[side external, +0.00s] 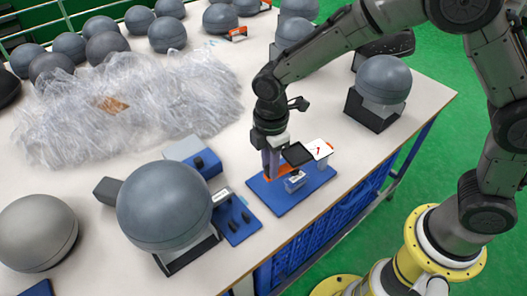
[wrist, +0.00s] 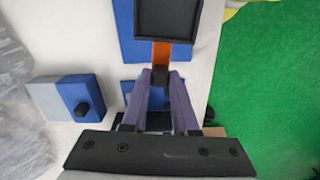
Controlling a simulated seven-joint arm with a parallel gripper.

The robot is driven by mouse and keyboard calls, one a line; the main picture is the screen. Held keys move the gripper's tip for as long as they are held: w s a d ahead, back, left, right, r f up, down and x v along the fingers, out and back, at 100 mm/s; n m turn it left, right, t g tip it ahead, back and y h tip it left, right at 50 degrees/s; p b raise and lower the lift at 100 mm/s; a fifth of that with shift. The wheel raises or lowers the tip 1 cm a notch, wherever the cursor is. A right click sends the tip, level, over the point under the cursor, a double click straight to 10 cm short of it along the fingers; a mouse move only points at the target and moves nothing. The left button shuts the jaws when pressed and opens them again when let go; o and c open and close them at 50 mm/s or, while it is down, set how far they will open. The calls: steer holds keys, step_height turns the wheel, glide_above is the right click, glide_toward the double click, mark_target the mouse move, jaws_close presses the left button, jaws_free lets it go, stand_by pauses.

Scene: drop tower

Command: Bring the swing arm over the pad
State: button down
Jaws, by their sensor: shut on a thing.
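The swing arm is an orange bar (wrist: 161,52) with a shallow black square tray (side external: 297,154) at its far end. The tray is cut off by the top edge of the wrist view (wrist: 168,18). My gripper (wrist: 160,76) is shut on the dark knob (wrist: 160,77) at the bar's near end, between its two purple fingers. In the side view, my gripper (side external: 272,160) points down over the blue base plate (side external: 290,202). A white square with a red mark (side external: 319,149), possibly the pad, is beside the tray and partly behind it.
A small pale block (side external: 295,181) stands below the tray. A blue and grey box (side external: 193,157) and a large grey dome (side external: 164,205) stand to the left. Crumpled clear plastic (side external: 130,105) covers the table's back left. Another dome (side external: 383,79) stands at the right.

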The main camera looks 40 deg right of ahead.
steer(key=shift+s+a+r+n, duration=0.1)
steer(key=shift+s+n, duration=0.8)
steer(key=shift+s, duration=0.35)
steer(key=c, duration=0.7)
jaws_free()
step_height(320, 180, up, 14)
steer(key=shift+f, duration=0.1)
